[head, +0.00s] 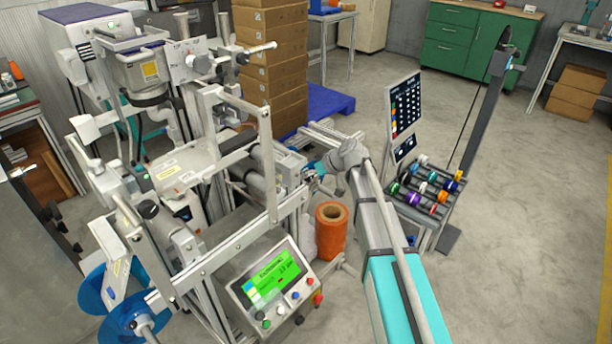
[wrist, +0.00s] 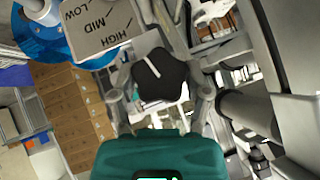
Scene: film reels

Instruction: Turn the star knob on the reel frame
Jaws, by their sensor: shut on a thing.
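The black star knob (wrist: 150,92) shows in the middle of the wrist view, with a pale line on its face. My gripper (wrist: 161,84) has one finger on each side of the knob and is shut on it. A grey plate (wrist: 103,27) marked LOW, MID and HIGH lies beside the knob, at its upper left. In the head view my gripper (head: 314,178) reaches the side of the reel frame (head: 230,243); the knob is hidden or too small to make out there.
An orange roll (head: 331,244) stands below my arm. A control panel with a green screen (head: 274,276) is at the front of the machine. A rack of coloured spools (head: 428,197) stands to the right of my arm. Open floor lies farther right.

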